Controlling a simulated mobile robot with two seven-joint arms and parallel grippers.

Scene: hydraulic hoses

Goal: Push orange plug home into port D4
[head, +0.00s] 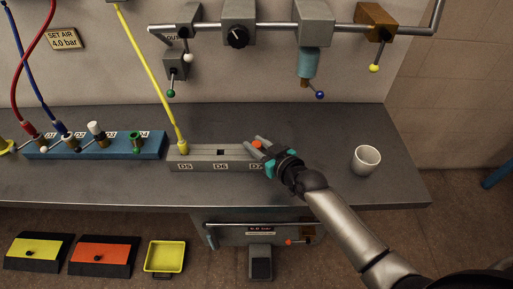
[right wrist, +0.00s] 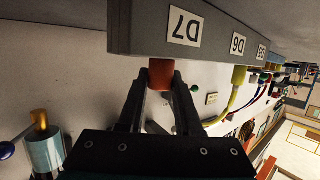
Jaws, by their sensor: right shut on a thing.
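The orange plug (head: 257,145) is between the fingers of my right gripper (head: 256,143), above the D7 end of the grey port block (head: 200,155). In the right wrist view the orange plug (right wrist: 161,73) shows between the fingertips of the right gripper (right wrist: 161,85), right against the block's edge (right wrist: 120,25) by the D7 label (right wrist: 185,25). I cannot tell how deep it sits. The blue port block (head: 95,147) stands to the left; its small labels are hard to read, so I cannot pick out D4 for certain. My left gripper is not in view.
A yellow hose (head: 150,75) runs into the D5 port. Red (head: 27,60) and blue (head: 25,70) hoses end at the blue block, beside a white-topped fitting (head: 95,129) and a green one (head: 136,141). A white cup (head: 366,160) stands to the right. Pipes and valves hang above.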

